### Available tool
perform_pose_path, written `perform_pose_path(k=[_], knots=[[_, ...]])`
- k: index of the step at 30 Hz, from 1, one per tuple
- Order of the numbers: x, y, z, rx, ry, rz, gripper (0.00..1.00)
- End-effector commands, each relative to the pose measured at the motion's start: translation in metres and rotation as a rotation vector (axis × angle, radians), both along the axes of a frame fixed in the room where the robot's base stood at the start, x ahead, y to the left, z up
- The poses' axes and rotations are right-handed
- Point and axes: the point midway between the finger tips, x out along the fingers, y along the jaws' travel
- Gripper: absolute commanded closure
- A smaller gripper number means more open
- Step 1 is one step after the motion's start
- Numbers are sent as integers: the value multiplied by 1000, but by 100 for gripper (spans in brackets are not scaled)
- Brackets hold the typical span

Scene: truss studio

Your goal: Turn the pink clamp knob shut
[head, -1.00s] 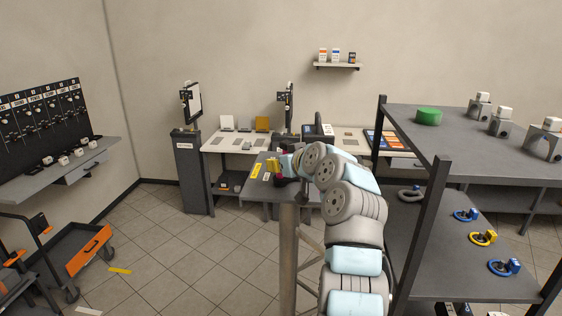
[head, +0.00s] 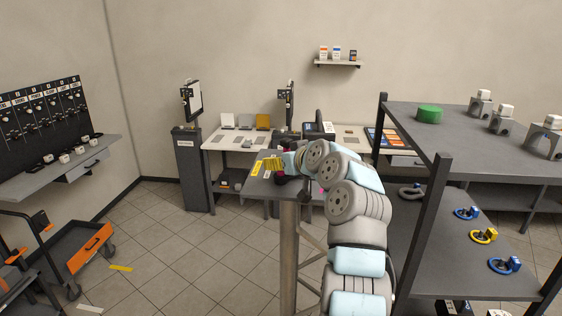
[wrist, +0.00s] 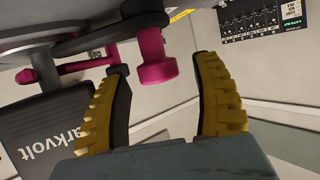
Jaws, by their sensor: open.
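The pink clamp knob (wrist: 157,62) shows in the wrist view as a short faceted end on a pink stem, beside a dark rounded part (wrist: 95,38). My gripper (wrist: 163,68) is open. Its two yellow ribbed fingers stand either side of the knob in the picture, with visible gaps to both. I cannot tell whether the knob is at fingertip depth. Another pink bar (wrist: 90,64) lies left of it, partly behind the left finger. In the head view my gripper (head: 274,164) is over the grey stand top (head: 259,187); the knob is not clearly visible there.
A dark panel marked "arkvolt" (wrist: 50,130) is close to the left finger in the wrist view. In the head view, a dark shelf rack (head: 440,150) stands right of my arm. A workbench (head: 225,139) is behind.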

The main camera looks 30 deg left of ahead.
Motion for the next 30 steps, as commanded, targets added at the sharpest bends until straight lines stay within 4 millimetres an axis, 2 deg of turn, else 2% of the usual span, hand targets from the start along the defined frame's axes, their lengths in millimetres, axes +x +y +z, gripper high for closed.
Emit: perform_pose_path(k=[11,24,30], knots=[[-15,-31,13,4,0,-3,34],[-38,-77,34,3,1,-4,34],[-46,-90,40,0,2,-3,34]])
